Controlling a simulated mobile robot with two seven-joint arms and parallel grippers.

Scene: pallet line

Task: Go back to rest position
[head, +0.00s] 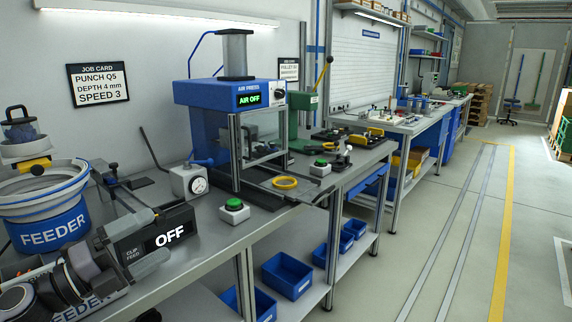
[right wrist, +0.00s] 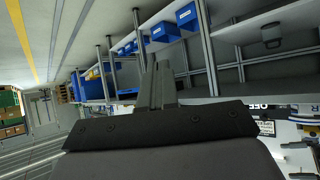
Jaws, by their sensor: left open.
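My left gripper (head: 148,242) is low at the left in the head view, over the bench beside the feeder. Its two grey fingers are apart with nothing held between them. They point right, in front of the black clip feed box (head: 172,232), whose display reads OFF. I cannot tell whether they touch it. My right gripper (right wrist: 156,72) shows only in the right wrist view. Its fingers are together in the middle, with nothing seen in them. It is beside the bench, with the lower shelf and blue bins beyond it.
The blue feeder (head: 52,232) stands at the left. The air press (head: 205,125), display AIR OFF, stands mid-bench. A green button box (head: 234,211) and a yellow ring (head: 285,183) lie near the front. Blue bins (head: 287,275) sit below. The aisle floor (head: 445,225) at right is clear.

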